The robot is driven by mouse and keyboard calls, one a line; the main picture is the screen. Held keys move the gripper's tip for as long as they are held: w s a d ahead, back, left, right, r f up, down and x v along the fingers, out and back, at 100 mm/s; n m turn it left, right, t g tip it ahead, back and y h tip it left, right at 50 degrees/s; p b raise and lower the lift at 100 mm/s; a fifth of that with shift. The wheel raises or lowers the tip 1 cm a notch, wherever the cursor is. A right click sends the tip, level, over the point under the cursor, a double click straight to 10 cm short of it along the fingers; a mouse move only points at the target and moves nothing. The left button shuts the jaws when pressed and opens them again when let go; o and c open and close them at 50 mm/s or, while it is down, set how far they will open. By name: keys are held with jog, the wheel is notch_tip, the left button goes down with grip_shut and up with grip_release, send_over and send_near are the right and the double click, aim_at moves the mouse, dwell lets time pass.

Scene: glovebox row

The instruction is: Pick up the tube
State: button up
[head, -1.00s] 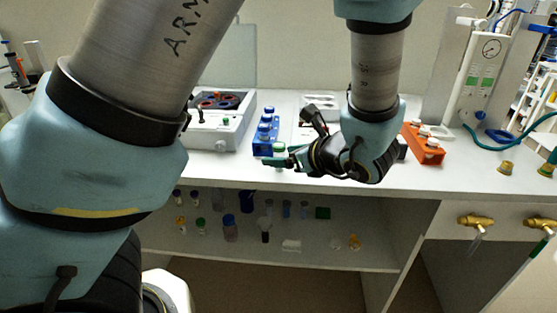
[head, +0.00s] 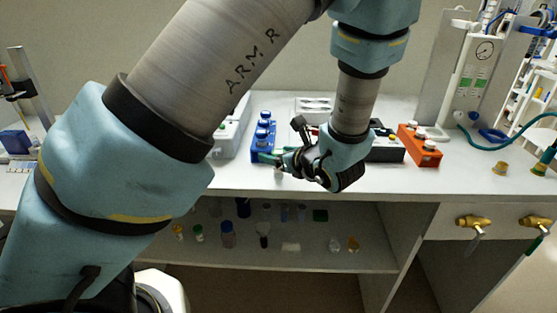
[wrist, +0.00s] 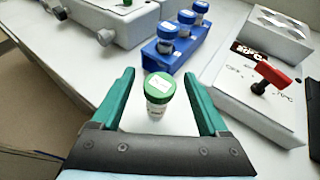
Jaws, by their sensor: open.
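The tube (wrist: 158,92) has a green cap with a white label and stands upright on the white bench. In the wrist view it shows between the two green fingers of my gripper (wrist: 157,76), with a gap on each side. My gripper is open and empty. In the head view my gripper (head: 272,160) is low over the bench, in front of the blue rack, and mostly hides the tube there.
A blue rack (wrist: 165,56) with capped tubes stands just behind the tube. A grey device with a red switch (wrist: 275,73) is close on the right. An orange rack (head: 419,147) is farther right. The bench's front edge is near.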

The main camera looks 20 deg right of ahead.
jog(key=shift+x, duration=1.35)
jog(key=shift+r, duration=0.1)
jog(key=shift+c, duration=0.4)
grip_shut()
